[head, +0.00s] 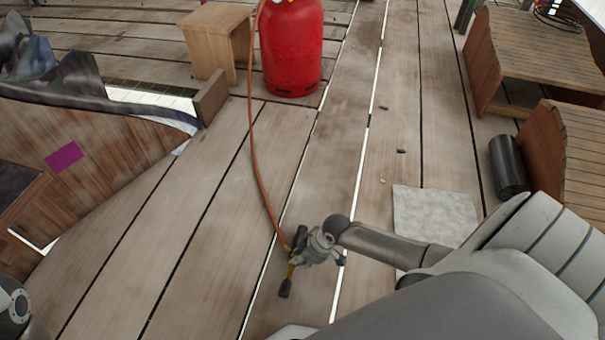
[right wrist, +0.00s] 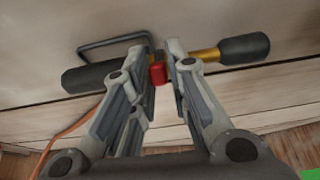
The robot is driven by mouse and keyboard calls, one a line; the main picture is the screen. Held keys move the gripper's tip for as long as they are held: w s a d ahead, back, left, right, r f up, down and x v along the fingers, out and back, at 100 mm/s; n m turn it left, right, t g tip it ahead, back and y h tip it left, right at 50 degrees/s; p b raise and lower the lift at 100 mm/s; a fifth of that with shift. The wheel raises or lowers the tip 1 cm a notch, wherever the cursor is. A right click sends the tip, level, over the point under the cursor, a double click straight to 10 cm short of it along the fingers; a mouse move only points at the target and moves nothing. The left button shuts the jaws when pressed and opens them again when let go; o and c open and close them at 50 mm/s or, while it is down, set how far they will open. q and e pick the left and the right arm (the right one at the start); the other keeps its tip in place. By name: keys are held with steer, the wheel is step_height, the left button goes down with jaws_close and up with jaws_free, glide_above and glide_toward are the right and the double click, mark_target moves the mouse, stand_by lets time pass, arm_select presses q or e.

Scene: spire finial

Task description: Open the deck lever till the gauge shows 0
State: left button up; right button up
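A torch-like tool with a dark handle (right wrist: 90,78), a brass neck (right wrist: 207,54) and a black end (right wrist: 245,49) lies on the deck boards. In the head view its black end (head: 285,288) shows below my right gripper (head: 312,250). In the right wrist view my right gripper (right wrist: 163,62) straddles the tool's middle, with a small red part (right wrist: 158,74) between the fingers. The fingers are a little apart; whether they press on the red part I cannot tell. No gauge and no clearly readable lever show. My left gripper is out of view.
An orange hose (head: 257,170) runs from the tool to a red gas cylinder (head: 291,45). A wooden stool (head: 217,35) stands beside it. A grey slab (head: 433,215), a black roll (head: 508,167) and wooden benches (head: 540,50) are at right. The boards left of the hose are clear.

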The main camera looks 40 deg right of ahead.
jaws_close()
